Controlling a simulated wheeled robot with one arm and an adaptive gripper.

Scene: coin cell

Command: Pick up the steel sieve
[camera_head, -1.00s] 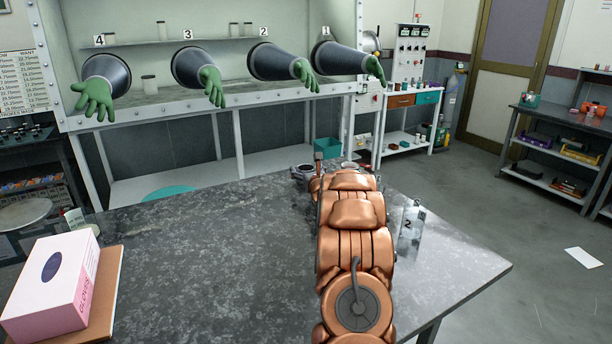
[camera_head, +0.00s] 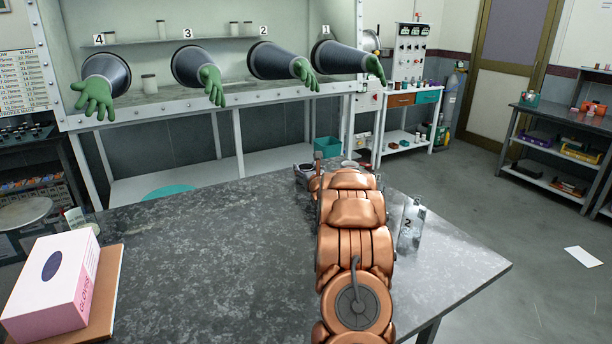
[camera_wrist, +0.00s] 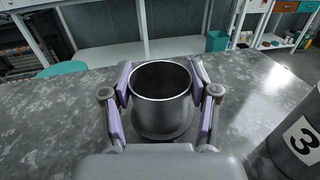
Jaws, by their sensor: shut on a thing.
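The steel sieve (camera_wrist: 161,112) appears in the wrist view as a round, open-topped grey metal cylinder with a dark inside. It stands upright between the fingers of my gripper (camera_wrist: 160,84). The purple-padded fingers press on its left and right sides near the rim, so my gripper is shut on it. A dark round shape shows below it on the table; I cannot tell whether the sieve touches the table. In the head view my copper arm hides most of the gripper and the sieve.
A grey cylinder marked 3 (camera_wrist: 299,140) stands close on the right in the wrist view. A clear piece marked 2 (camera_head: 411,228) is right of my arm. A glove box (camera_head: 45,285) lies at the left of the stone table (camera_head: 210,240). The table's middle is clear.

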